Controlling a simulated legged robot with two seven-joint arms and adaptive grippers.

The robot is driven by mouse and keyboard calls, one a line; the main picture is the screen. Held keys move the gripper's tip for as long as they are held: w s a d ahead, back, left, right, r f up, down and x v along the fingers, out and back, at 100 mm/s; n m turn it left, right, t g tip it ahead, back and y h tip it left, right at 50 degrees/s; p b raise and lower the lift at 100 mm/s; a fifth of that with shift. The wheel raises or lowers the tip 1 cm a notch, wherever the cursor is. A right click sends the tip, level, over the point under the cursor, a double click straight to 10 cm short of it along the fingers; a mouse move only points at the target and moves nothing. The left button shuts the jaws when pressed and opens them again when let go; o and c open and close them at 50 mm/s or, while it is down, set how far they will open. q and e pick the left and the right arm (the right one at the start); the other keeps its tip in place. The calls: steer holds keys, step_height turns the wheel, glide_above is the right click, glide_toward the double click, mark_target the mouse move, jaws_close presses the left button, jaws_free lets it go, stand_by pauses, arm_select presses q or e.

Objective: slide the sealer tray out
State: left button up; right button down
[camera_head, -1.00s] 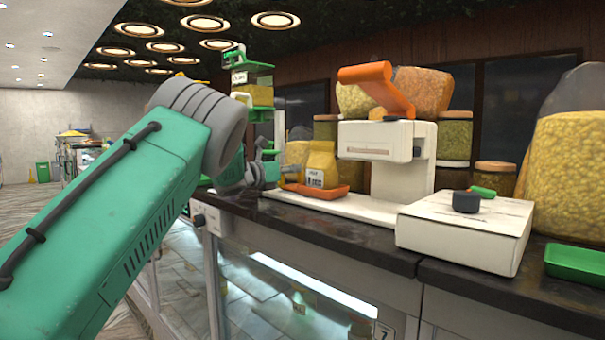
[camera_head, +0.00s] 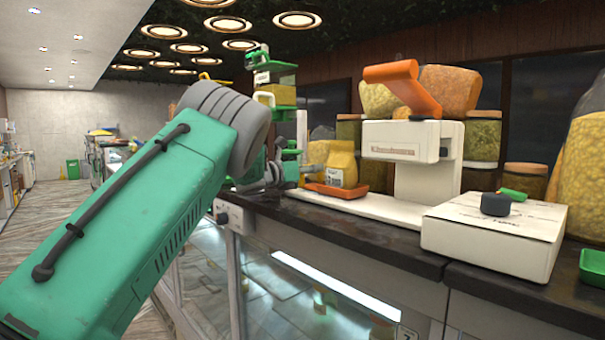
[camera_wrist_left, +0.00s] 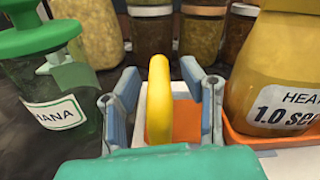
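The orange sealer tray (camera_head: 337,191) lies at the left end of the white sealer base, with a yellow labelled pouch (camera_head: 342,165) standing at it. My left gripper (camera_head: 287,176) is just left of the tray, low over the counter. In the left wrist view its two fingers (camera_wrist_left: 160,105) are spread on either side of an upright yellow curved handle (camera_wrist_left: 160,95), with gaps visible on both sides. An orange surface shows behind the handle, and the tray's rim (camera_wrist_left: 285,142) shows under the pouch. Whether the handle joins the tray is hidden. My right gripper is out of view.
A green-lidded jar (camera_wrist_left: 50,100) is close left of my left gripper. Several jars line the back. A white box (camera_head: 495,235) sits right on the dark counter (camera_head: 400,250).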

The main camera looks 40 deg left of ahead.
arm_select(q)
steer(key=s, duration=0.7)
steer(key=s+a, duration=0.1)
steer(key=s, duration=0.2)
steer(key=shift+s+f, duration=0.1)
steer(key=shift+s, duration=0.6)
steer(key=shift+f, duration=0.1)
